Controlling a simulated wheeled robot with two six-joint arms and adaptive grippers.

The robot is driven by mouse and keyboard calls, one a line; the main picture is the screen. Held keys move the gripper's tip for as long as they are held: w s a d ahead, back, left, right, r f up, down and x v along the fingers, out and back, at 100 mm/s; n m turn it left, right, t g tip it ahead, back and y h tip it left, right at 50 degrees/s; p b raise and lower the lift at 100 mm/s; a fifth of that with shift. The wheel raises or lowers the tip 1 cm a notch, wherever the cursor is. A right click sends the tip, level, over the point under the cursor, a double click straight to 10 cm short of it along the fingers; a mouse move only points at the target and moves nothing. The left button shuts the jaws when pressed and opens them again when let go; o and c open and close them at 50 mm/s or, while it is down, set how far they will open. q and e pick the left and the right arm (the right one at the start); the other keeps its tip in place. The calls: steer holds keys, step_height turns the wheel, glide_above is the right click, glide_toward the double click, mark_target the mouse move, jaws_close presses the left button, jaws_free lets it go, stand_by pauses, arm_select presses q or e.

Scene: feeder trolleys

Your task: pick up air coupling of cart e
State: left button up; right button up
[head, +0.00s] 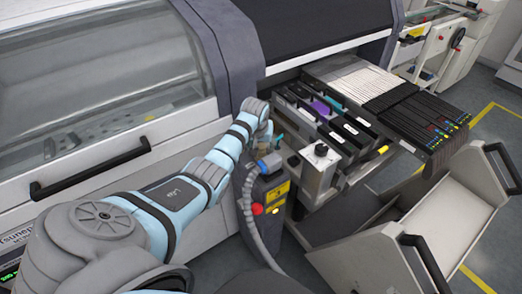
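My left arm reaches in from the lower left, and its wrist end is over the gap between the grey machine and the trolley. My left gripper (271,132) is mostly hidden behind the wrist, so its fingers do not show clearly. Just below it, a blue fitting (269,162) sits at the top of a grey ribbed hose (249,207), on a dark box with a yellow label and red button. I cannot tell whether this fitting is the air coupling of cart e, or whether the gripper touches anything. My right gripper is not in view.
A feeder trolley (424,218) with black handles stands at the right, its feeder bank (372,84) pushed into the machine. The machine's glass cover (95,90) and handle are at left. Floor is free at far right.

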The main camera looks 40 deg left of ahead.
mark_target(261, 145)
arm_select(q)
steer(key=shift+x, duration=0.85)
steer(key=shift+r, duration=0.15)
jaws_close()
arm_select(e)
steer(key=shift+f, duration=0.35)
arm_select(q)
steer(key=shift+r, duration=0.1)
